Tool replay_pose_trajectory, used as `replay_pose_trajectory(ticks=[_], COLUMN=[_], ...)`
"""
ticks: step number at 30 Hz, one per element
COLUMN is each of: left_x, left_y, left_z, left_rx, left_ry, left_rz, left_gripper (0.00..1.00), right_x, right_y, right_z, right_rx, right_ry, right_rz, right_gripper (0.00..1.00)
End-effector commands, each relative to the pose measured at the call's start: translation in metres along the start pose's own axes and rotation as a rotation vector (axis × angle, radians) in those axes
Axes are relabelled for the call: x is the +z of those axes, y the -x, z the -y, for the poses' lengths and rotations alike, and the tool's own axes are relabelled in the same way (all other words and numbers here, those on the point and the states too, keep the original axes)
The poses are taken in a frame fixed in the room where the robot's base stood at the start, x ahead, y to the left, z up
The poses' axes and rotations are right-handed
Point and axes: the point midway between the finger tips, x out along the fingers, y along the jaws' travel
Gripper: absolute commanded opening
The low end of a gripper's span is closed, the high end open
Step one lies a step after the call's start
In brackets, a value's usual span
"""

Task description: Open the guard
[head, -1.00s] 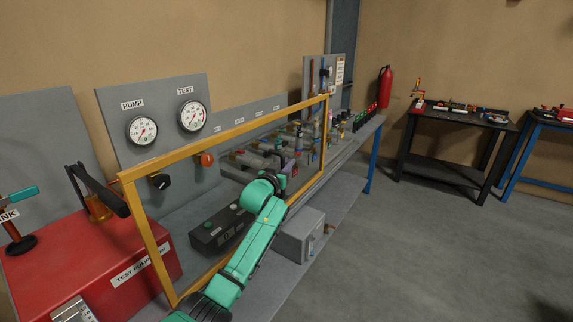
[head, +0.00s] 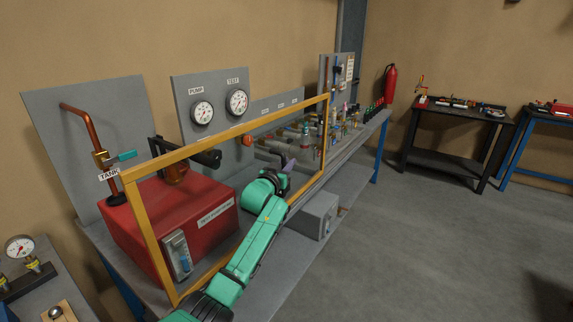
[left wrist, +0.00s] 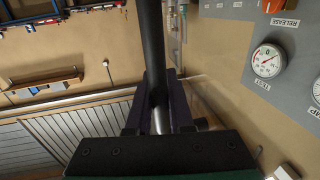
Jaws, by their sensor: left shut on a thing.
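The guard (head: 225,138) is a yellow-framed clear panel standing upright along the front of the bench, in front of the red pump unit. My left gripper (head: 288,165) is at the guard's right part, with my green arm coming up in front of the panel. My right gripper is in neither view.
The red pump unit (head: 130,218) and a tank pipe with a teal-handled valve (head: 122,157) stand behind the guard's left part. Gauges (head: 237,102) are on a grey back panel. A grey box (head: 318,215) sits below the bench front. The floor at right is clear.

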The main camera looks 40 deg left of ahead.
Motion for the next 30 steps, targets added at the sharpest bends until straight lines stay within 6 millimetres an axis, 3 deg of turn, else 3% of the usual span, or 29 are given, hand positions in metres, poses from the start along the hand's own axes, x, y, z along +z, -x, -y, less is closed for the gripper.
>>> replay_pose_trajectory(ticks=[10,11,12,13,23,30], left_x=[-0.002,-0.002,-0.002,-0.002,-0.001,0.002], left_y=[0.000,0.000,0.000,0.000,0.001,0.023], left_z=[0.000,0.000,0.000,0.000,0.000,0.000], left_rx=[0.000,0.000,0.000,0.000,0.000,0.001], left_ry=[-0.001,-0.001,-0.001,-0.001,-0.001,0.000], left_rz=[-0.005,-0.005,-0.005,-0.004,-0.003,-0.002], left_gripper=[0.00,0.27,0.43,0.50,0.50,0.50], right_x=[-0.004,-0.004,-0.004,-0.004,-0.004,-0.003], right_y=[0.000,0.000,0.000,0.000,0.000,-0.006], right_z=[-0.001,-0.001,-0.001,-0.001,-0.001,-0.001], right_rx=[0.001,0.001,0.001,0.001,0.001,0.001], right_ry=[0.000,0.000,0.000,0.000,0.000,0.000], right_rz=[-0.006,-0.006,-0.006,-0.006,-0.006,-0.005], right_gripper=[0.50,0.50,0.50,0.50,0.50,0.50])
